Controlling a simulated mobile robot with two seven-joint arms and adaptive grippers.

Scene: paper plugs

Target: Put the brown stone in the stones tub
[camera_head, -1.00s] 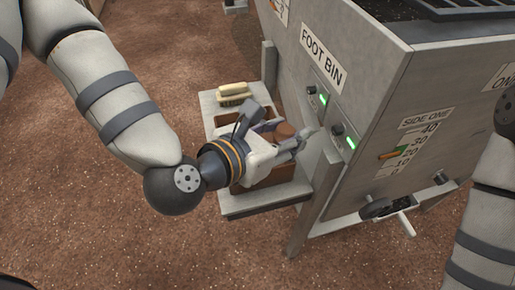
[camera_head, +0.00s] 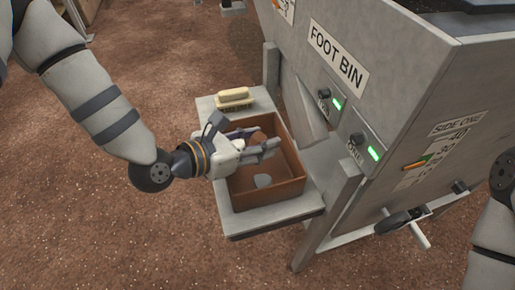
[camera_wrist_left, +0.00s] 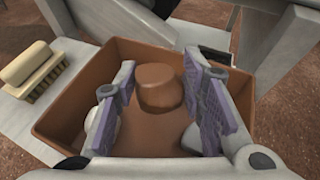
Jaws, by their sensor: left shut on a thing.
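The brown stone (camera_wrist_left: 160,88) is a short rounded lump, held between the fingertips of my left gripper (camera_head: 266,147). In the left wrist view its top faces the camera, and the purple-grey finger pads (camera_wrist_left: 206,115) stand on both sides of it. The gripper is shut on it inside the outline of the open brown tub (camera_head: 268,196). Whether the stone touches the tub floor is hard to tell. A pale stone (camera_head: 262,180) lies in the tub; two pale stones (camera_wrist_left: 104,119) show partly behind the fingers in the wrist view. My right gripper is out of view.
The tub stands on a grey shelf (camera_head: 270,220) fixed to the metal foot bin (camera_head: 385,120). A pale-topped brush (camera_head: 234,97) lies on the shelf behind the tub. The bin's posts and chute stand close to the tub's right.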

